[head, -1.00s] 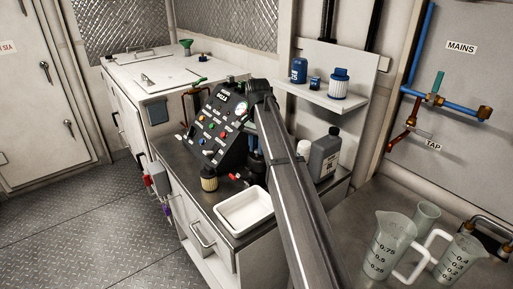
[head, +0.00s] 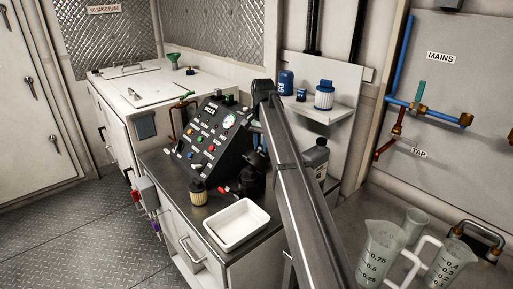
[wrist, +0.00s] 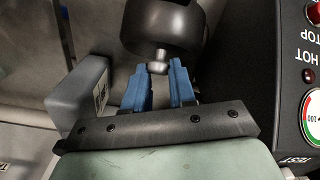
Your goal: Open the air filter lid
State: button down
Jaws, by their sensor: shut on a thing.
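In the wrist view, the air filter lid seems to be the round black body (wrist: 162,25) with a short metal knob (wrist: 158,66) at its end. The two blue fingers of my gripper (wrist: 158,74) are shut on this knob, one on each side. In the head view, a black cylinder (head: 252,182), likely the air filter, stands on the counter beside the sloped control panel (head: 208,135). My arm passes in front of this area and hides most of my gripper there. I cannot tell whether the lid is seated or raised.
A grey jug (head: 318,148) stands partly behind my arm. A shelf (head: 335,115) holds blue-capped items. Measuring jugs (head: 378,255) stand at the lower right.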

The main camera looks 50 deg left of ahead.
jog(key=shift+w+d+f, duration=0.2)
jog(key=shift+w+d, duration=0.2)
jog(key=shift+w, duration=0.15)
jog(key=c, duration=1.3)
grip_release()
jog(key=shift+d, duration=0.1)
jog(key=o, duration=0.3)
jog(key=shift+o, duration=0.3)
jog(key=shift+a, duration=0.25)
jog(key=shift+s, duration=0.1)
jog(key=shift+a+r, duration=0.1)
jog(key=shift+r, duration=0.5)
notch_tip(320, 180, up, 13)
jog(key=shift+f, duration=0.15)
